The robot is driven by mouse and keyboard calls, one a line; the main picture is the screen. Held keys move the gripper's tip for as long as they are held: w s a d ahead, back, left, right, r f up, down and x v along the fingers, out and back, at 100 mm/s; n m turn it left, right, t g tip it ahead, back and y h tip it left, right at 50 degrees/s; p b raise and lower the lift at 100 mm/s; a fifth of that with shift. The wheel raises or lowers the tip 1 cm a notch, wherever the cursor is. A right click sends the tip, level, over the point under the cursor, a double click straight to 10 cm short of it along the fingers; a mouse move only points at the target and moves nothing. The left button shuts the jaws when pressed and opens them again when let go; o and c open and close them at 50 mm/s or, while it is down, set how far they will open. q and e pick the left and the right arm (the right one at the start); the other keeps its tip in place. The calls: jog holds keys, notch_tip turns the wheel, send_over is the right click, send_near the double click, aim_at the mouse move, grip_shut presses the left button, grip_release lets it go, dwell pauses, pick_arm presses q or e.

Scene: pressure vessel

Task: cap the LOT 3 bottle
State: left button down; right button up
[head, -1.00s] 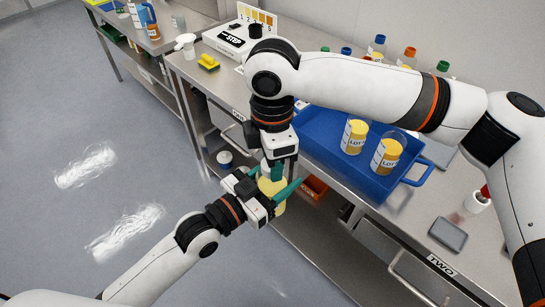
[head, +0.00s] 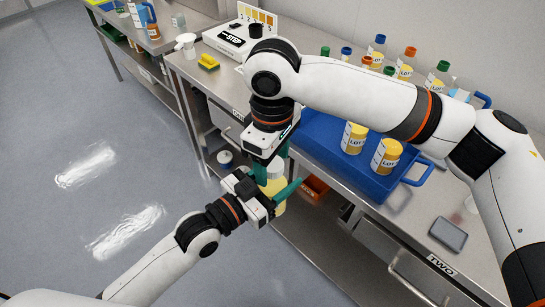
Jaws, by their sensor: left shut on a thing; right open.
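My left gripper (head: 275,190) is shut on a bottle with pale yellow contents (head: 276,206), held upright in front of the bench edge. A whitish top (head: 276,171) shows on this bottle; I cannot tell for sure whether it is a cap or the clear neck. No lot number can be read on it. My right gripper (head: 273,165) is open just above, its teal fingers at either side of the bottle's top. Two bottles with yellow contents and LOT labels, one at the left (head: 353,138) and one at the right (head: 386,156), stand in the blue tray (head: 318,152); their numbers are unclear.
Several bottles with coloured caps, among them an orange-capped one (head: 406,63), stand at the bench's back. A grey dish (head: 448,234) lies at the right. An orange bin (head: 315,190) sits below.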

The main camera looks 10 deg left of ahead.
notch_tip(320, 180, up, 12)
dwell(0.5)
jog(key=shift+f, duration=0.1)
dwell(0.4)
